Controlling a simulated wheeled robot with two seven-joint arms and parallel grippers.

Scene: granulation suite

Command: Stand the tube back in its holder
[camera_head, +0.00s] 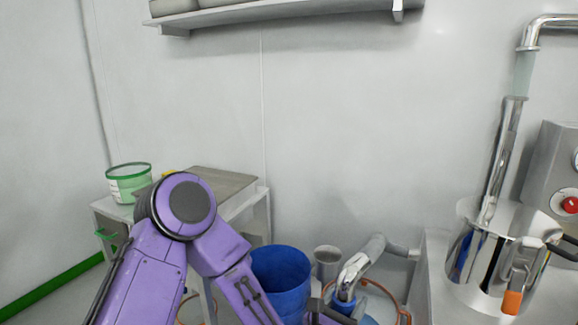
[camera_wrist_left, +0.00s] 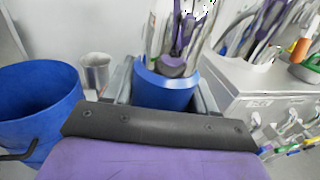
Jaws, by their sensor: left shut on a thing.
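In the head view my left gripper (camera_head: 335,311) is low in the picture, right of the blue bin, partly cut off by the bottom edge. In the left wrist view its two grey fingers (camera_wrist_left: 162,92) are shut on a blue cylindrical piece (camera_wrist_left: 165,90), which I take to be the tube. The same blue piece shows in the head view (camera_head: 344,304) at the lower end of a shiny bent metal pipe (camera_head: 362,262). I cannot tell whether the two are joined. I cannot clearly make out the holder. My right gripper is not in view.
A blue bin (camera_head: 280,268) and a steel cup (camera_head: 327,262) stand close left of the gripper. A side table (camera_head: 222,184) carries a green-rimmed tub (camera_head: 129,184). A shiny steel vessel (camera_head: 492,260) stands at right. An orange hoop (camera_head: 405,312) lies low behind the gripper.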

